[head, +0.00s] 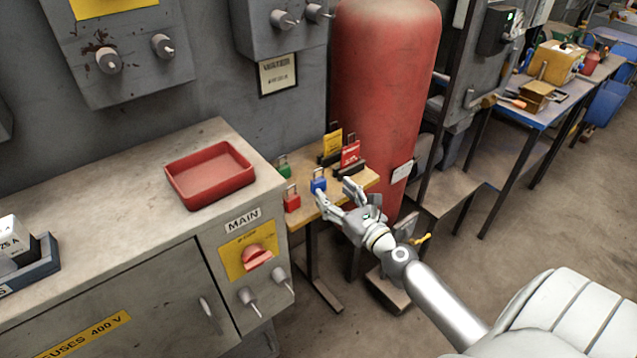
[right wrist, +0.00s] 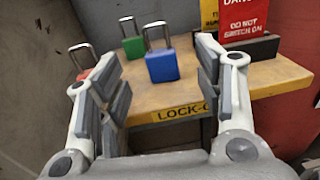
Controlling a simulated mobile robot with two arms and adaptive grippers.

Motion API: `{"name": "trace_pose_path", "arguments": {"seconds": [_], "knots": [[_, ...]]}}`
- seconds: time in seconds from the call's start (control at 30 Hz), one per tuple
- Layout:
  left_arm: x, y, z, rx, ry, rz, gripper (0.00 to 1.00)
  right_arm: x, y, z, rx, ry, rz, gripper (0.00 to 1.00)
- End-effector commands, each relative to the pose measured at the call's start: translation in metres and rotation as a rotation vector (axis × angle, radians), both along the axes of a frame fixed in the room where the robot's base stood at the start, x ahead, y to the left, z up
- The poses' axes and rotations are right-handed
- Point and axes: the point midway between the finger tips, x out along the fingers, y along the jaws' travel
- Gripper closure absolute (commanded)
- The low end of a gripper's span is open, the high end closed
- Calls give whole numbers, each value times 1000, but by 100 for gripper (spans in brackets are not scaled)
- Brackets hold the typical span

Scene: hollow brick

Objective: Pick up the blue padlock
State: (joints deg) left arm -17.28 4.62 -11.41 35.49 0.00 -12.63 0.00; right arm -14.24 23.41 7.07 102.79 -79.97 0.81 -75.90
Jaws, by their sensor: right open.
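The blue padlock (head: 319,185) stands upright on a small wooden lock-out table (head: 358,181). In the right wrist view the blue padlock (right wrist: 162,66) has its silver shackle up and shows between my open fingers, beyond them. My right gripper (head: 337,192) is open and empty at the table's front edge, just in front of the blue padlock; it also shows in the right wrist view (right wrist: 154,85). I see no contact with the padlock. My left gripper is not in view.
A green padlock (right wrist: 132,46) stands behind left of the blue one, a red padlock (head: 291,200) to its left. Yellow and red danger tags (head: 351,152) stand in a dark holder behind right. A grey cabinet with a red tray (head: 210,188) is left; a red cylinder (head: 384,90) stands behind.

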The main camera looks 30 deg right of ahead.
Motion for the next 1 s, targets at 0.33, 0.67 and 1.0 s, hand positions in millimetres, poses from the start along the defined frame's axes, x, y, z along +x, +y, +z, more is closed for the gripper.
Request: {"name": "trace_pose_path", "arguments": {"seconds": [0.33,0.67,1.0], "knots": [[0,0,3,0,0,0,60,27,1,-2,5,0,-1,39],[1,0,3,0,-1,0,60,66,1,-6,4,0,0,39],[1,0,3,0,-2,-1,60,69,1,-7,4,2,0,44]]}}
